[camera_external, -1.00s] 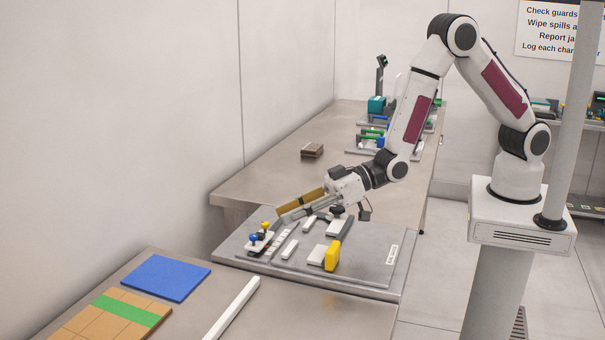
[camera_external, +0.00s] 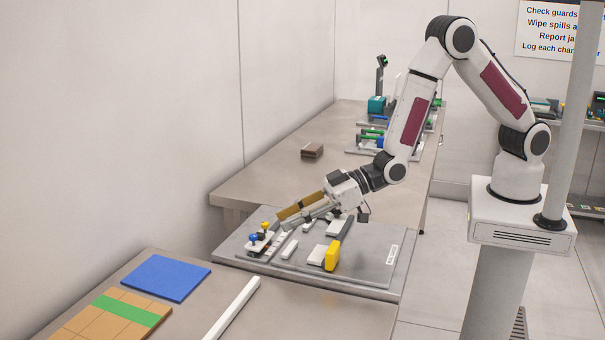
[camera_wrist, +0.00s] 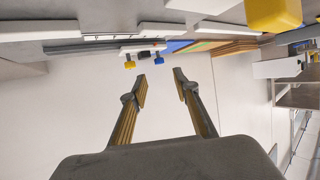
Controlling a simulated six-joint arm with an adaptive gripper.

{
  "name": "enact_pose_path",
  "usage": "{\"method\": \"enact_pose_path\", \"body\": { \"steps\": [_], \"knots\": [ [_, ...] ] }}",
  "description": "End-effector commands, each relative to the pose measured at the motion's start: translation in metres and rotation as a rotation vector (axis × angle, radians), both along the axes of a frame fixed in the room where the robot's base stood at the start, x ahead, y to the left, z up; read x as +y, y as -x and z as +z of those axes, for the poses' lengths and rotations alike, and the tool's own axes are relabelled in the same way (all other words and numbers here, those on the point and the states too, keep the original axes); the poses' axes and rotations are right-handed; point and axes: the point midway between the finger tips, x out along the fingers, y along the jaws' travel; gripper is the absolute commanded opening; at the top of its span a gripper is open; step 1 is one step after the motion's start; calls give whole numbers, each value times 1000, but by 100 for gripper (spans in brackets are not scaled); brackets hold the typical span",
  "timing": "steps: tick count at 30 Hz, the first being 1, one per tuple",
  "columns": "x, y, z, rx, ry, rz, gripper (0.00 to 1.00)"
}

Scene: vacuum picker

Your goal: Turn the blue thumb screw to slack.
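The blue thumb screw (camera_external: 253,239) is on a small white block at the left end of the grey fixture plate (camera_external: 374,269). A yellow knob (camera_external: 265,226) is beside it. In the wrist view the blue screw (camera_wrist: 145,55) looks small, beyond the fingertips, with the yellow knob (camera_wrist: 130,65) to its left. My gripper (camera_external: 281,218) reaches down over the plate from the right, its tips a short way from the screw. In the wrist view my gripper (camera_wrist: 160,78) is open, with a clear gap between its fingers and nothing in it.
A larger yellow block (camera_external: 332,255) and several white blocks stand on the plate near my fingers. A blue mat (camera_external: 165,277) and a white bar (camera_external: 232,308) lie on the front table. A brown block (camera_external: 312,150) and other fixtures are farther back.

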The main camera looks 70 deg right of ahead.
Motion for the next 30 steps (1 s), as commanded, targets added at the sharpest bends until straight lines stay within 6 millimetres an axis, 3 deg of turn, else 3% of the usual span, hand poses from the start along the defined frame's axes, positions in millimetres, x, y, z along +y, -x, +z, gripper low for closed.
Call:
{"method": "enact_pose_path", "body": {
  "steps": [18,30],
  "knots": [
    [29,-41,-21,0,0,0,30],
    [36,-52,-27,1,0,1,30]
  ]
}}
